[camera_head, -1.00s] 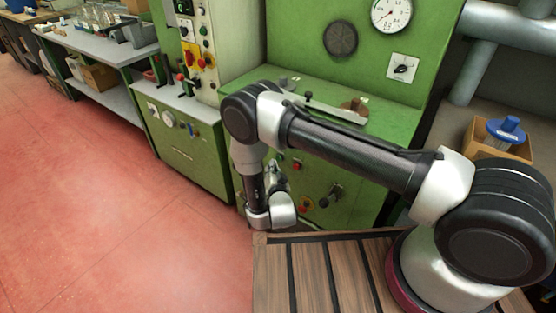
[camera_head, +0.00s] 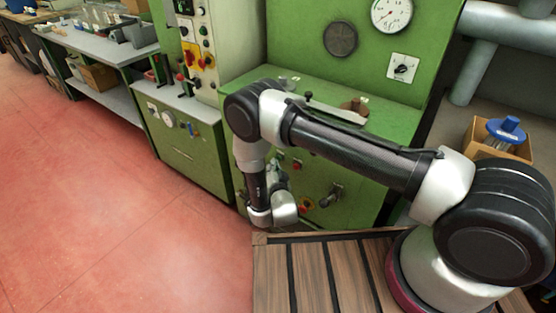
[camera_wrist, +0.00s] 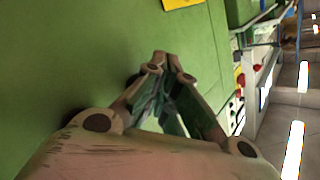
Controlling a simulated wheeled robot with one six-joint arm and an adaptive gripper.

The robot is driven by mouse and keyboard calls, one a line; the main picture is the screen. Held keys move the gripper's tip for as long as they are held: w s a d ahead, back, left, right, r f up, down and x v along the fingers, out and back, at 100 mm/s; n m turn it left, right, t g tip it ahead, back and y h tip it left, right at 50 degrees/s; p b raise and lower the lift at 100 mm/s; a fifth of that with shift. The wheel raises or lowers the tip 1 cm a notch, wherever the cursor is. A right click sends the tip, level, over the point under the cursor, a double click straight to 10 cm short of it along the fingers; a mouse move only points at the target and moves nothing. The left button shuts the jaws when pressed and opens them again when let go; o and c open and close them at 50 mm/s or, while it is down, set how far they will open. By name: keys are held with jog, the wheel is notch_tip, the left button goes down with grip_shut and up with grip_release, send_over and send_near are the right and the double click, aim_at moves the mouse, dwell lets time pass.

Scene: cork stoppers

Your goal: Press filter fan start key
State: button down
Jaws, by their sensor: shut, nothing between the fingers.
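My gripper shows in the wrist view (camera_wrist: 168,62), its fingers closed together with nothing between them, in front of a plain green panel. In the head view my wrist hangs before the green machine's front panel (camera_head: 365,195) and hides part of it. That panel carries a red button (camera_head: 297,165), a red button on a yellow plate (camera_head: 306,204) and a dark lever knob (camera_head: 332,196). I cannot tell which control is the filter fan start key; it may be hidden behind my wrist. I cannot tell whether the fingertips touch the panel.
A round gauge (camera_head: 392,13) and a rotary switch (camera_head: 402,68) sit on the machine's upper face. A control column with several buttons (camera_head: 197,60) stands left. A slatted wooden surface (camera_head: 305,275) lies below my arm. The red floor (camera_head: 110,210) at left is clear.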

jog(key=shift+w+d, duration=0.25)
jog(key=shift+w, duration=0.1)
dwell(1.0)
jog(key=shift+s, duration=0.1)
jog(key=shift+s+a, duration=0.5)
jog(key=shift+s, duration=0.1)
jog(key=shift+s+a, duration=0.8)
jog(key=shift+s, duration=0.2)
jog(key=shift+s+a, duration=0.75)
jog(key=shift+s, duration=0.2)
